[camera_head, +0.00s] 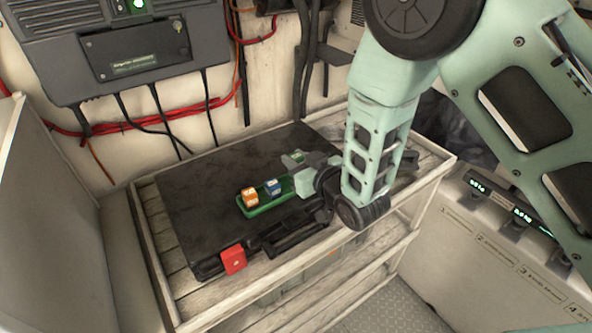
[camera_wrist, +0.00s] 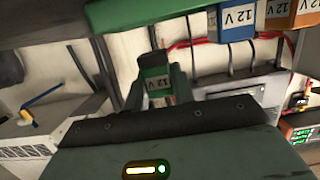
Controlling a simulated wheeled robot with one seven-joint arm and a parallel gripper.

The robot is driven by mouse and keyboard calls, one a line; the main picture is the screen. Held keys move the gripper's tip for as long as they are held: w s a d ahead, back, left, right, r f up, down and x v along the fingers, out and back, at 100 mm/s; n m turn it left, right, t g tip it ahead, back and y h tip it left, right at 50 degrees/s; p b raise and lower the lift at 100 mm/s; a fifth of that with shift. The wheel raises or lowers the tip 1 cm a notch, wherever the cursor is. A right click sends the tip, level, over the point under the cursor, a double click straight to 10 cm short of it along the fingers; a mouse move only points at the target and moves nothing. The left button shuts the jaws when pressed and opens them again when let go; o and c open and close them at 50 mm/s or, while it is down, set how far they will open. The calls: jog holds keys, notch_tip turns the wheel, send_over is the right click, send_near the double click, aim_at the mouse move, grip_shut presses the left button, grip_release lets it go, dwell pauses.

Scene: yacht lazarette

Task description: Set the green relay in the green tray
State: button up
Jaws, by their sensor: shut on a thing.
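The green relay (camera_wrist: 154,72), with a 12 V label, is between the fingertips of my gripper (camera_wrist: 165,82) in the wrist view. In the head view a bit of its green (camera_head: 297,157) shows at my gripper (camera_head: 304,162), beyond the tray's right end. My gripper is shut on it. The green tray (camera_head: 262,209) lies on the black mat and holds an orange relay (camera_head: 250,196) and a blue relay (camera_head: 273,187). In the wrist view the tray (camera_wrist: 140,14) is at the top, apart from the green relay. The relay's height above the mat is unclear.
A red block (camera_head: 233,260) sits at the black mat's (camera_head: 205,190) front edge. The wooden bench has a raised rim (camera_head: 435,175). A grey wall unit (camera_head: 125,50) with hanging cables stands behind. The mat's left part is clear.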

jog(key=shift+f+p, duration=0.55)
jog(key=shift+f, duration=1.45)
jog(key=o, duration=1)
jog(key=shift+f, duration=0.1)
